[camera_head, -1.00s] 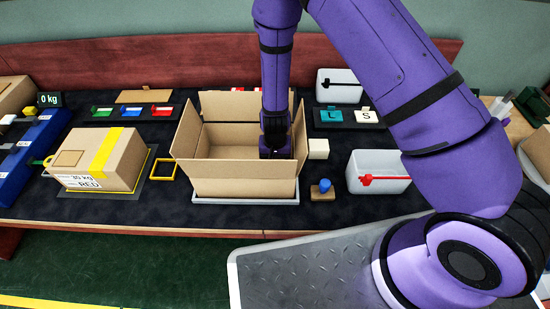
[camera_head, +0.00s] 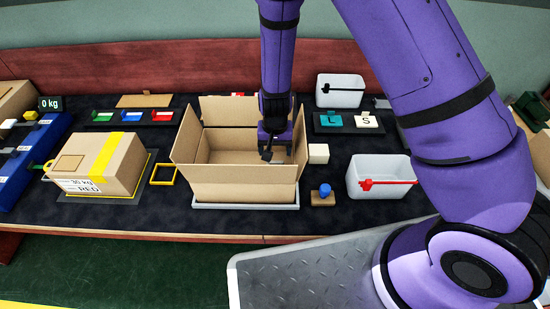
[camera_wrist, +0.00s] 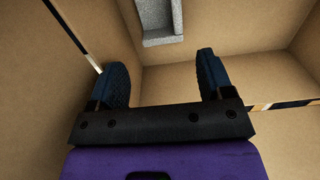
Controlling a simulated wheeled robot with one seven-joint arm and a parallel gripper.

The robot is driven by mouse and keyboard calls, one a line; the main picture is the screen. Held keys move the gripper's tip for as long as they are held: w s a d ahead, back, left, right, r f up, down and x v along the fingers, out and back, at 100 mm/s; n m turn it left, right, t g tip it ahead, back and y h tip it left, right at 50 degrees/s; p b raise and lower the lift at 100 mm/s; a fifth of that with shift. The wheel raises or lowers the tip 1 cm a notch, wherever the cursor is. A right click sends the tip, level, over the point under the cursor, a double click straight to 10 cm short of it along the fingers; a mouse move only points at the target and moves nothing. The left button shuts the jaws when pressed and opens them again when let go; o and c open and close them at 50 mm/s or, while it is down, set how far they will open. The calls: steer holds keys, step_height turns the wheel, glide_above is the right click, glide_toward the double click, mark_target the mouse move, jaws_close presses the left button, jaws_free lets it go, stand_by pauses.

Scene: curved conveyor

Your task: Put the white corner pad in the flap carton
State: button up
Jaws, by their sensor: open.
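The flap carton (camera_head: 245,183) stands open at the middle of the table, its flaps spread outward. My gripper (camera_head: 280,150) hangs down in the right part of its opening. In the wrist view my gripper (camera_wrist: 161,64) is open, with nothing between its two dark fingers and brown cardboard walls around it. A whitish-grey, L-shaped piece, which looks like the white corner pad (camera_wrist: 160,38), lies inside the carton beyond the fingertips, apart from them. In the head view I cannot make out the pad; the carton's front hides the lower inside.
A cream block (camera_head: 318,153) and a blue-knobbed stamp (camera_head: 322,193) stand close to the carton's right. A white bin (camera_head: 380,187) with a red clip is farther right. A labelled box (camera_head: 98,165) and a yellow frame (camera_head: 163,174) are to the left.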

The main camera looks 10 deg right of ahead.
steer(key=s+d+r+t+y, duration=0.1)
steer(key=s+d+r, duration=0.15)
steer(key=r, duration=0.85)
steer(key=s+d+r+n, duration=0.1)
steer(key=d+r, duration=0.3)
steer(key=r, duration=0.6)
steer(key=s+d+r+t+y, duration=0.15)
steer(key=d+r, duration=0.25)
steer(key=r, duration=0.7)
steer(key=s+d+r+t, duration=0.1)
steer(key=s+d+r, duration=0.2)
steer(key=s, duration=0.3)
steer(key=s+d+r+h, duration=0.1)
steer(key=s+d+r, duration=0.2)
steer(key=s+r, duration=0.2)
steer(key=s+d+r+n+t+h, duration=0.1)
steer(key=s+d+r, duration=0.2)
steer(key=s, duration=0.4)
steer(key=shift+s+d+r+t, duration=0.15)
steer(key=shift+d+r+t, duration=0.1)
steer(key=shift+r+t, duration=0.15)
steer(key=shift+h, duration=0.25)
